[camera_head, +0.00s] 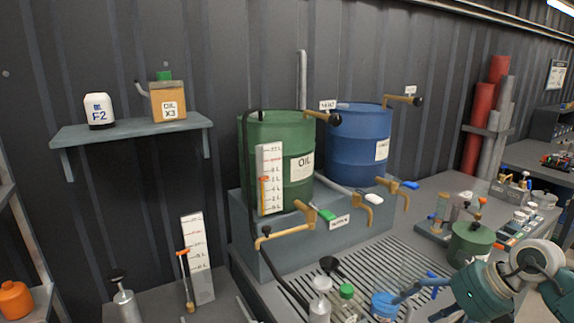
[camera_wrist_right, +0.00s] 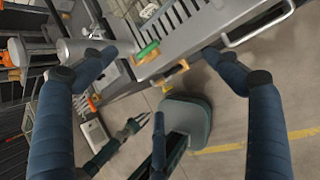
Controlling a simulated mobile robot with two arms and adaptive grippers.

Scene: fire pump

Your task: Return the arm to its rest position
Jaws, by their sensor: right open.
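My right gripper (camera_head: 420,306) reaches in from the lower right in the head view, over the front of the bench. Its dark blue fingers are spread apart in the right wrist view (camera_wrist_right: 157,56), with nothing held between them. A blue-capped container (camera_head: 384,305) stands close to its fingertips in the head view; I cannot tell whether they touch. My left arm does not show in the head view. In the right wrist view what looks like my left gripper (camera_wrist_right: 139,121) is small and low, its thin fingertips apart and empty.
A green oil drum (camera_head: 275,140) and a blue drum (camera_head: 358,150) stand on a raised block with taps facing forward. A green pot (camera_head: 470,242) stands beside my right arm. Open floor (camera_wrist_right: 225,120) lies below.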

